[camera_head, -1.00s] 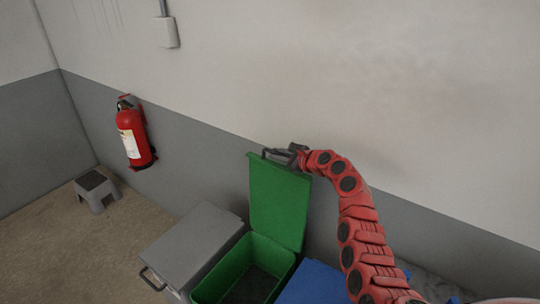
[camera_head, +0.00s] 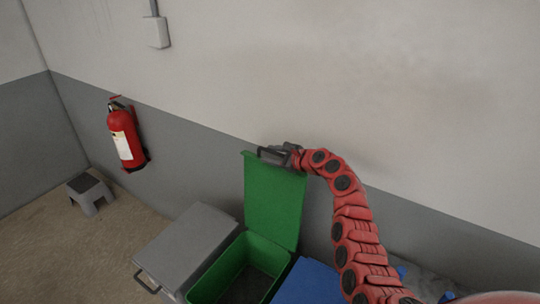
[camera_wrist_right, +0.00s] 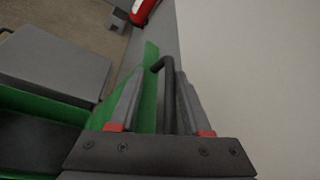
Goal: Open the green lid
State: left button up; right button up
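The green lid (camera_head: 273,203) stands raised and nearly upright at the back of the green bin (camera_head: 240,262), near the wall. The bin's inside shows dark and open. My right gripper (camera_head: 272,154) is at the lid's top edge, by its dark handle. In the right wrist view, the dark handle bar (camera_wrist_right: 168,100) lies between the two fingers (camera_wrist_right: 160,88) of my right gripper. The bar is close to the right finger, with a gap to the left finger, so the gripper looks open around it. My left gripper is not in view.
A grey-lidded bin (camera_head: 190,240) with a front handle stands left of the green one. A blue lid (camera_head: 308,284) is to its right. The wall (camera_head: 400,100) is close behind. A red extinguisher (camera_head: 124,135) and a grey step stool (camera_head: 90,193) are farther left.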

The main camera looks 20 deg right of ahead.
jog(key=b+v, duration=0.4)
jog(key=v, duration=1.2)
jog(key=shift+s, duration=0.3)
jog(key=shift+d+f, duration=0.1)
